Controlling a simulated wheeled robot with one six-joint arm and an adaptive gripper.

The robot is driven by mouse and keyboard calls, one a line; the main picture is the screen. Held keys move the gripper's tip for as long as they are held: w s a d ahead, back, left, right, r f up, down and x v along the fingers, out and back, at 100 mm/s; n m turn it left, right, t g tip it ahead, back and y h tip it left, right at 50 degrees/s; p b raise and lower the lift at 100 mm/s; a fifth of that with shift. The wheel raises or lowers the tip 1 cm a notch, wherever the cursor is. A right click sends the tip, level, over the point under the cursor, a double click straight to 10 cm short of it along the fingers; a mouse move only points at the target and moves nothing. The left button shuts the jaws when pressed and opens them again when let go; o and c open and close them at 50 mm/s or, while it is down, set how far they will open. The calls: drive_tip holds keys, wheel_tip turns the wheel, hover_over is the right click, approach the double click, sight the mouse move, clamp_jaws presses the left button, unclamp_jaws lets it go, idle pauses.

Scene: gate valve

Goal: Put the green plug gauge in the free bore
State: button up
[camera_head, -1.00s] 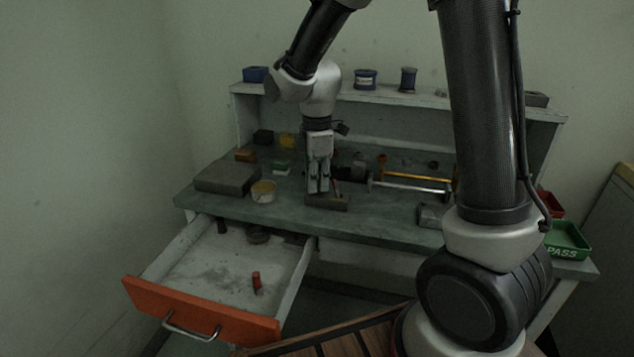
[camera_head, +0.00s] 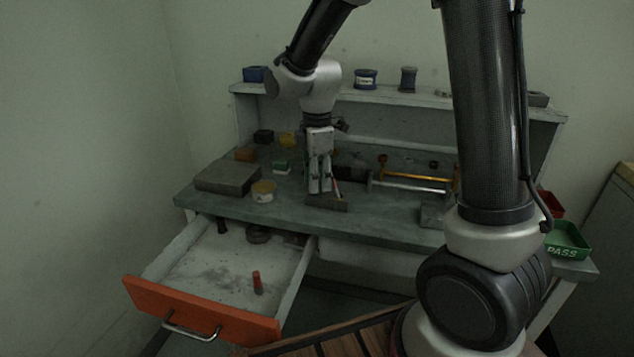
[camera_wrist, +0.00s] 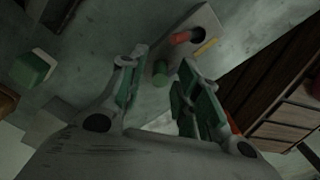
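My gripper (camera_head: 320,190) points down over the left part of a small grey block (camera_head: 341,206) on the bench. Its two fingers are apart. In the wrist view, a short green cylinder, the green plug gauge (camera_wrist: 160,73), stands between the fingers (camera_wrist: 163,62), with a gap visible on each side. It is at the near end of the block (camera_wrist: 208,22); I cannot tell how deep it sits or see its bore. A red plug (camera_wrist: 181,37) and a yellow one (camera_wrist: 205,47) are at the block farther along. The fingers hide the green plug in the head view.
Metal rods (camera_head: 410,183) lie to the right. The open drawer (camera_head: 205,312) below holds a red cylinder (camera_head: 257,283) and several dark pieces.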

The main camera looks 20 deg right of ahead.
wheel_tip(320, 180, up, 10)
drive_tip(key=s+d+r+m+t, duration=0.2)
drive_tip(key=s+d+m, duration=0.5)
drive_tip(key=s, duration=0.4)
drive_tip(key=s+d+r+m+t, duration=0.2)
drive_tip(key=s+d+m, duration=0.6)
drive_tip(key=s+m, duration=0.2)
drive_tip(key=shift+s+r+m, duration=0.3)
drive_tip(key=shift+s, duration=0.2)
